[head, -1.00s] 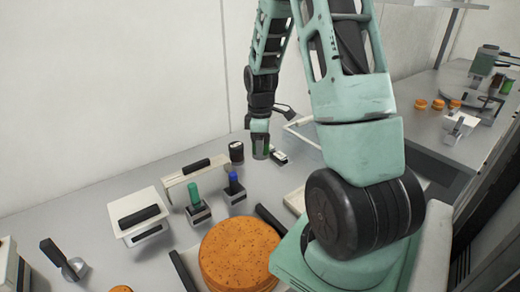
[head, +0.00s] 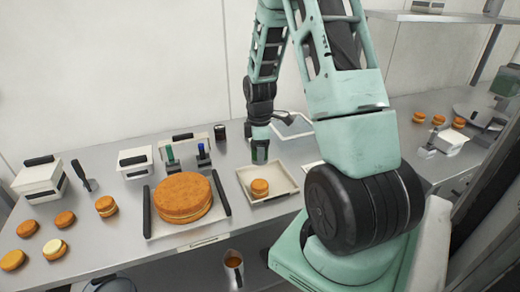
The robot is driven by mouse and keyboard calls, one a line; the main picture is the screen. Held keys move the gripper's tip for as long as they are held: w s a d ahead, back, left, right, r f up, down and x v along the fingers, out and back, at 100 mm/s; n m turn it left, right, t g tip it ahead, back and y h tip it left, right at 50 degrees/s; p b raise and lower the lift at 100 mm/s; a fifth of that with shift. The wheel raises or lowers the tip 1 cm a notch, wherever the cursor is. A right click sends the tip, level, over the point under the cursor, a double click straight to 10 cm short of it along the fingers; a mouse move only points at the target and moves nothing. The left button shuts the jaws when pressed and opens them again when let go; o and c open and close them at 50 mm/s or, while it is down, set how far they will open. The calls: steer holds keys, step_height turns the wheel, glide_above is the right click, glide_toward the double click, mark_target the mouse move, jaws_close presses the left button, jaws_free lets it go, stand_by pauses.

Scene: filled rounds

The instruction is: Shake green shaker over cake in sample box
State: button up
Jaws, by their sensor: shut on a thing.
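My gripper (head: 260,134) points down, shut on a dark green cylindrical shaker (head: 260,151). The shaker looks upright, and its lower end shows below the jaws. In the picture it stands just behind and above a small round orange-brown cake (head: 260,187). The cake sits in a shallow, open, pale box (head: 281,195), which I take to be the sample box. The exact height of the shaker over the box is hard to tell. My arm crosses the view from above right and hides part of the counter.
Left of the box, a large cake (head: 184,195) lies on a tray with dark handles (head: 224,192). Green-topped (head: 170,153) and blue-topped (head: 202,150) tools stand behind it. Several small cakes (head: 65,219) lie at the left. A dark jar (head: 220,131) stands at the back.

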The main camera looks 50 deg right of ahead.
steer(key=shift+f+b, duration=1.9)
steer(key=shift+f, duration=0.4)
steer(key=shift+a, duration=0.5)
steer(key=shift+d+r+p, duration=0.1)
steer(key=shift+d+p, duration=0.25)
steer(key=shift+d, duration=0.6)
steer(key=shift+a, duration=0.9)
steer(key=shift+d+p, duration=0.45)
steer(key=shift+d, duration=0.45)
